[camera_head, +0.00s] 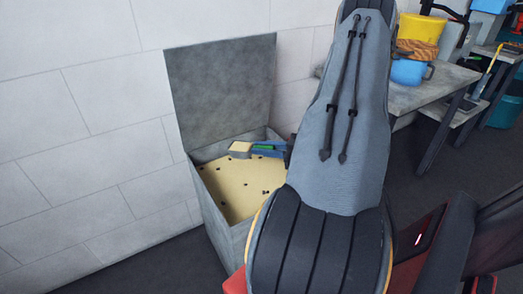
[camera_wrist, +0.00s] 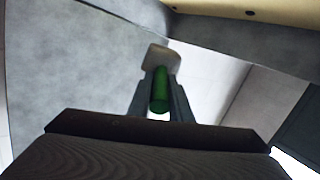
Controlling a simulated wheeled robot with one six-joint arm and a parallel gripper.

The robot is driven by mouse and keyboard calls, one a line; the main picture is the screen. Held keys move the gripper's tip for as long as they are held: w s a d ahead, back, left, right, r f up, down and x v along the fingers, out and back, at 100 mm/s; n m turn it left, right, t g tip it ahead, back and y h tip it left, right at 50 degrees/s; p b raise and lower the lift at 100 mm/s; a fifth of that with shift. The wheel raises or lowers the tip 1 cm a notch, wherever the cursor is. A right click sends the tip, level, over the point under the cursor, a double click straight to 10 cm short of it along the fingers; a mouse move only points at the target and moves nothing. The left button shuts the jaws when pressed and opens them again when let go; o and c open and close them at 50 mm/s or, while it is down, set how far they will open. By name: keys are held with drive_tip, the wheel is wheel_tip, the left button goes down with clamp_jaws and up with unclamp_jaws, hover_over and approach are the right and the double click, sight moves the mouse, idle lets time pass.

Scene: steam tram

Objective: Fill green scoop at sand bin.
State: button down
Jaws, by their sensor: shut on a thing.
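The sand bin (camera_head: 219,232) is a grey box against the wall with its lid (camera_head: 222,92) up. Pale yellow sand (camera_head: 238,188) with small dark specks lies inside it. My gripper (camera_head: 272,148) is over the back part of the bin, shut on the green handle of the scoop (camera_head: 241,150). The scoop's pan is grey and points left, with a pale yellow top like the sand. I cannot tell its exact height above the sand. In the wrist view the green scoop (camera_wrist: 160,90) sits between the two fingers of my gripper (camera_wrist: 160,95), its pan beyond them.
A grey table (camera_head: 415,93) stands at the right, with a blue pot (camera_head: 408,72), an orange-brown thing and a yellow container (camera_head: 421,28) on it. More shelving stands farther right. A tiled wall runs behind the bin. Dark floor lies in front. My arm hides part of the bin's right side.

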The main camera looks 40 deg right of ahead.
drive_tip(key=shift+s+d+r+p, duration=0.15)
drive_tip(key=shift+r+p, duration=0.4)
drive_tip(key=shift+r, duration=0.3)
drive_tip(key=shift+s+r+p, duration=0.15)
drive_tip(key=shift+r+p, duration=0.35)
drive_tip(key=shift+r, duration=0.35)
